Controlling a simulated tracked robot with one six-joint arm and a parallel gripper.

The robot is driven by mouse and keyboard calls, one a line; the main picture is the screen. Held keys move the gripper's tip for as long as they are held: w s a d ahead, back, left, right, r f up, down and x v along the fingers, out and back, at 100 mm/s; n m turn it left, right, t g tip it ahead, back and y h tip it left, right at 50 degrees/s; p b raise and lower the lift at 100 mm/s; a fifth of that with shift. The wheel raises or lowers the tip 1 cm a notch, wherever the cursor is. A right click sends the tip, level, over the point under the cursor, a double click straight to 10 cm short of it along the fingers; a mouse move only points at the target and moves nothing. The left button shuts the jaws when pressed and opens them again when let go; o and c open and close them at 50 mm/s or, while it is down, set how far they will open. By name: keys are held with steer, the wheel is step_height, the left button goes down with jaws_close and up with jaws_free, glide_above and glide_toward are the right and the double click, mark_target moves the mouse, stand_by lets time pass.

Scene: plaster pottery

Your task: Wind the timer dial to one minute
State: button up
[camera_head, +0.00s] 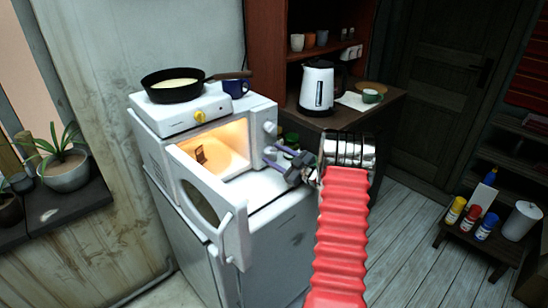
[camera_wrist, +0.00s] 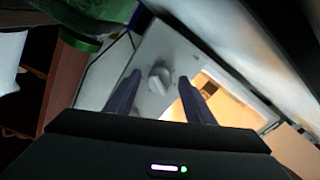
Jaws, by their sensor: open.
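A white microwave (camera_head: 150,130) has its door (camera_head: 222,215) swung open and its inside lit. A round dial (camera_head: 269,127) sits high on its right front panel. My gripper (camera_head: 268,156) is in front of this panel, below that dial, with its jaws apart and empty. In the wrist view a pale round dial with a raised grip (camera_wrist: 160,80) shows between the two dark fingers of my gripper (camera_wrist: 160,84). The fingers look apart from it; I cannot tell the exact gap. The dial's markings are too small to read.
The open door hangs left of my gripper. A kettle (camera_head: 317,88) is on the counter behind. A green object (camera_wrist: 95,12) is close in the wrist view.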

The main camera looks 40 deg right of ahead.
steer(key=shift+c, duration=0.4)
steer(key=c, duration=1)
steer(key=shift+n, duration=0.9)
steer(key=o, duration=1.1)
